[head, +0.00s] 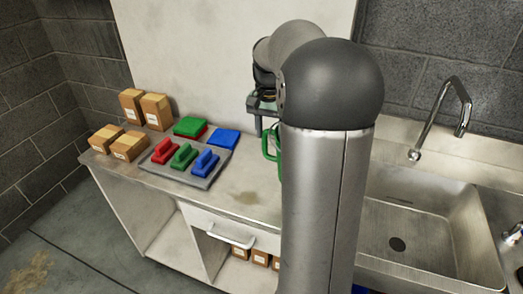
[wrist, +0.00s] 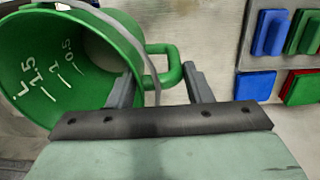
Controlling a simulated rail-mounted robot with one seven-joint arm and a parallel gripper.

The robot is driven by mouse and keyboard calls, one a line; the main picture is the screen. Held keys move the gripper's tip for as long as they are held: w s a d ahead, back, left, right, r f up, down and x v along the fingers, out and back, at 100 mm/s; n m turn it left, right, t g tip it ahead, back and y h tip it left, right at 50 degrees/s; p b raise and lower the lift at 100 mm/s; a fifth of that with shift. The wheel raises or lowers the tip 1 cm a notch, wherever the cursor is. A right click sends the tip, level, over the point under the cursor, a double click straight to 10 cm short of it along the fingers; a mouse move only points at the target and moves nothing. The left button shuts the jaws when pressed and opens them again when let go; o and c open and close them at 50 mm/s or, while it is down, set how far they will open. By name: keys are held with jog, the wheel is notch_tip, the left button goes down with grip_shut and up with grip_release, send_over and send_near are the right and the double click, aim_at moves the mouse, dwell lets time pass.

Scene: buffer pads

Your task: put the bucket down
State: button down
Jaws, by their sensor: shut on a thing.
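A green bucket (wrist: 98,35) with white volume marks inside fills the left of the wrist view. Its green side handle (wrist: 170,68) lies between the fingers of my gripper (wrist: 161,84), which is shut on it. A thin grey bail crosses the bucket's rim near the fingers. In the head view only a green edge of the bucket (head: 268,145) shows at the left of my arm, which hides the rest of it. The bucket is over or on the counter (head: 235,196); whether its base touches is hidden.
A grey tray (head: 200,182) on the counter's left holds red, green and blue handled pads, with flat pads (head: 224,138) behind. Several cardboard boxes (head: 131,146) stand at the far left. A steel sink (head: 420,215) with a tap is at the right. Counter between tray and arm is clear.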

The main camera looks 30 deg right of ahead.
jog(key=w+f+p, duration=0.2)
jog(key=w+f, duration=0.6)
jog(key=f, duration=0.2)
jog(key=shift+w+d+f+p, duration=0.2)
jog(key=shift+w+f+p, duration=0.05)
jog(key=shift+w+p, duration=0.1)
jog(key=shift+f, duration=0.1)
jog(key=c, duration=0.7)
grip_release()
jog(key=shift+f, duration=0.1)
